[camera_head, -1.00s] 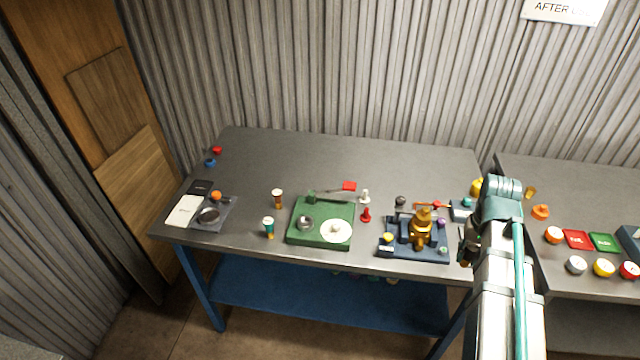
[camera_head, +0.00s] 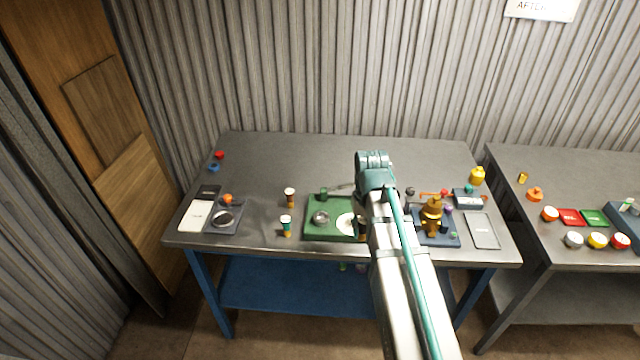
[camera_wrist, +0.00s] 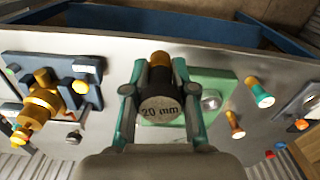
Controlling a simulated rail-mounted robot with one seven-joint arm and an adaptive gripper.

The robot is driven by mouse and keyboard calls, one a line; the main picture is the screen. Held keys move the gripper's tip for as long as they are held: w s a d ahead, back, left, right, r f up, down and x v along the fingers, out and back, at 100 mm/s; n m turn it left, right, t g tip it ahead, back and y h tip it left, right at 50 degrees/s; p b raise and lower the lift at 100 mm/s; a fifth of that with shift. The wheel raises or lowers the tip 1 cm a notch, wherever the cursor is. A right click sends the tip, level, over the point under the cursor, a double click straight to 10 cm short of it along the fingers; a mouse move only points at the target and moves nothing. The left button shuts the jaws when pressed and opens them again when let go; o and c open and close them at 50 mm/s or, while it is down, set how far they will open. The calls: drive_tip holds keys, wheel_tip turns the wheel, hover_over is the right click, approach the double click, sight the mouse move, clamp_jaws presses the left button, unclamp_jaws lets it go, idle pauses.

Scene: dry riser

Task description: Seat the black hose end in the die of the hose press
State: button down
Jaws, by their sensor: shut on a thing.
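The black hose end (camera_wrist: 158,84), a short black cylinder with a brass-coloured far end and "20 mm" on its grey near face, is between the two fingers of my gripper (camera_wrist: 157,103) in the wrist view. A green base (camera_head: 314,230) with a round grey metal cup (camera_head: 320,217) and a white disc (camera_head: 345,222) looks like the hose press and its die. In the wrist view the green base (camera_wrist: 199,79) lies beyond and right of the hose end, with the cup (camera_wrist: 211,101) farther right. In the head view my arm covers the base's right part and most of my gripper.
A brass fitting (camera_head: 431,213) on a blue base stands right of the green base. A teal-and-orange piece (camera_head: 286,225) and a brown-and-orange piece (camera_head: 290,198) stand to its left. A dark tray (camera_head: 222,217) lies farther left. The table's back is mostly clear.

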drive_tip(key=w+r+m+b, duration=0.2)
drive_tip(key=w+b, duration=0.1)
drive_tip(key=w, duration=2.4)
drive_tip(key=m+b, duration=0.2)
drive_tip(key=b, duration=0.1)
approach(349, 178)
drive_tip(key=s+a+r, duration=0.1)
drive_tip(key=s+r, duration=0.3)
drive_tip(key=s, duration=0.1)
drive_tip(key=shift+s+f+p, duration=0.2)
drive_tip(key=shift+f+p, duration=1.65)
drive_tip(key=shift+f, duration=2.85)
drive_tip(key=shift+f, duration=0.2)
drive_tip(key=c, duration=0.9)
unclamp_jaws()
drive_tip(key=shift+c, duration=0.2)
drive_tip(key=shift+r, duration=0.15)
wheel_tip(349, 178, up, 11)
drive_tip(key=b, duration=0.4)
drive_tip(key=shift+o, duration=0.5)
drive_tip(key=shift+r, duration=0.55)
